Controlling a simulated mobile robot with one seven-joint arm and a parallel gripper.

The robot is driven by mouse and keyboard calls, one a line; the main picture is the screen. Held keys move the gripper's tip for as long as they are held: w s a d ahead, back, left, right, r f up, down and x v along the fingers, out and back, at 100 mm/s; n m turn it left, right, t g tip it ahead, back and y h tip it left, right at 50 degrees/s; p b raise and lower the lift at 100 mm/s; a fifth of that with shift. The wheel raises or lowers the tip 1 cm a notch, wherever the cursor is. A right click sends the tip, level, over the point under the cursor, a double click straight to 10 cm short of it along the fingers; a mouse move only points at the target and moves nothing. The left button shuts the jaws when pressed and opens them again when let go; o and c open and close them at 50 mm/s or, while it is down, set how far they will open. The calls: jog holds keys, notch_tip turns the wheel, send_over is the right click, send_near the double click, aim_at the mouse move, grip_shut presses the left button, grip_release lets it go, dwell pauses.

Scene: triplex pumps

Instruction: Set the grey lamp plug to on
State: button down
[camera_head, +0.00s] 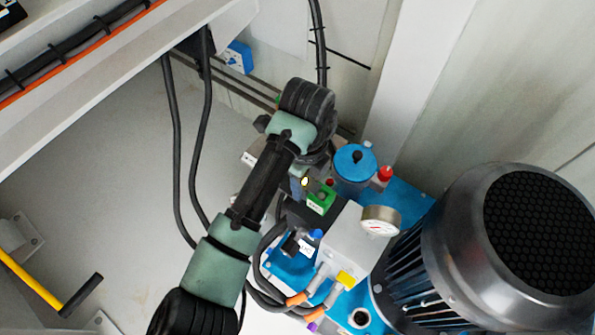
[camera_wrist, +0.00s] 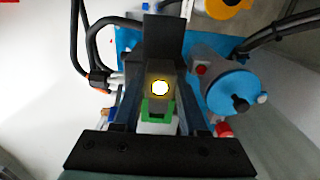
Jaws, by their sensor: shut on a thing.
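The grey lamp plug (camera_wrist: 161,72) shows in the middle of the wrist view, with a glowing yellow-white lamp on it. In the head view the lit lamp (camera_head: 304,182) shows just right of my arm. My gripper (camera_wrist: 160,95) has a finger on each side of the plug and is shut on it. A green block (camera_wrist: 157,110) lies close below the lamp in the wrist view; it also shows in the head view (camera_head: 321,198) with a white label. In the head view my forearm and wrist hide most of the gripper and plug.
A blue-capped cylinder (camera_head: 355,165) and a red knob (camera_head: 385,174) stand close to the right. A pressure gauge (camera_head: 381,221) and a large motor (camera_head: 510,240) are further right. Dark cables (camera_head: 265,250) loop beside my arm. Floor at left is mostly clear.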

aim_at(307, 183)
jog(key=shift+s+d, duration=0.25)
jog(key=shift+d, duration=0.1)
jog(key=shift+c, duration=2.2)
grip_release()
jog(key=shift+a, duration=0.1)
jog(key=shift+w+r, duration=0.1)
jog(key=shift+r, duration=0.2)
notch_tip(307, 183, up, 12)
jog(key=p, duration=0.4)
jog(key=shift+r, duration=0.2)
